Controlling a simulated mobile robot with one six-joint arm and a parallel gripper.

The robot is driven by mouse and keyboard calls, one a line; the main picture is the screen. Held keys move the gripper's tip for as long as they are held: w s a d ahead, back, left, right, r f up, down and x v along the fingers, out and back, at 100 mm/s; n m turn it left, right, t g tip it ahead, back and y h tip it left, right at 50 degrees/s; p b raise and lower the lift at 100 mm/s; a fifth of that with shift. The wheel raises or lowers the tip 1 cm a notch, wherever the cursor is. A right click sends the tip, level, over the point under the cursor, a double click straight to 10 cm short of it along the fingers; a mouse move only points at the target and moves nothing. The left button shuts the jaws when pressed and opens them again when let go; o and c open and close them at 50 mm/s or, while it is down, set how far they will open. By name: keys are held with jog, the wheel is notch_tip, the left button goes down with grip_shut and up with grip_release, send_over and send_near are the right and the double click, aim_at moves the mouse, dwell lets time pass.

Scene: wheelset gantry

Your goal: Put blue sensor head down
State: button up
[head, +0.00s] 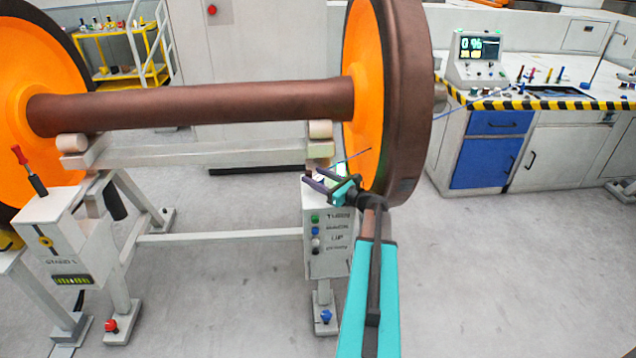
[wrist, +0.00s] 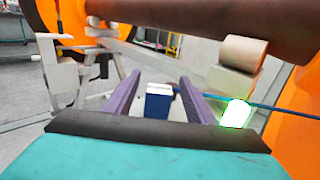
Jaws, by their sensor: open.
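The blue sensor head (wrist: 158,104) is a small blue block with a pale top edge. In the wrist view it stands between the two purple fingers of my gripper (wrist: 159,78), with a gap showing on each side. My gripper is open. In the head view my gripper (head: 316,178) is at the top of the grey control box (head: 329,241), beside the right wheel (head: 405,100). The sensor head is too small and covered to make out there. A blue cable (wrist: 270,106) runs off to the right in the wrist view.
A brown axle (head: 190,106) with orange-faced wheels lies across rollers (head: 320,130) on a grey stand, close above my gripper. A bright lit panel (wrist: 236,113) is right of the fingers. A workbench (head: 545,103) stands at right. The floor (head: 500,270) at front right is clear.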

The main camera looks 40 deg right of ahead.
jog(key=shift+w+a+p, duration=0.15)
jog(key=shift+w+p, duration=0.25)
jog(key=shift+w, duration=1.2)
grip_shut()
jog(key=shift+r, duration=0.2)
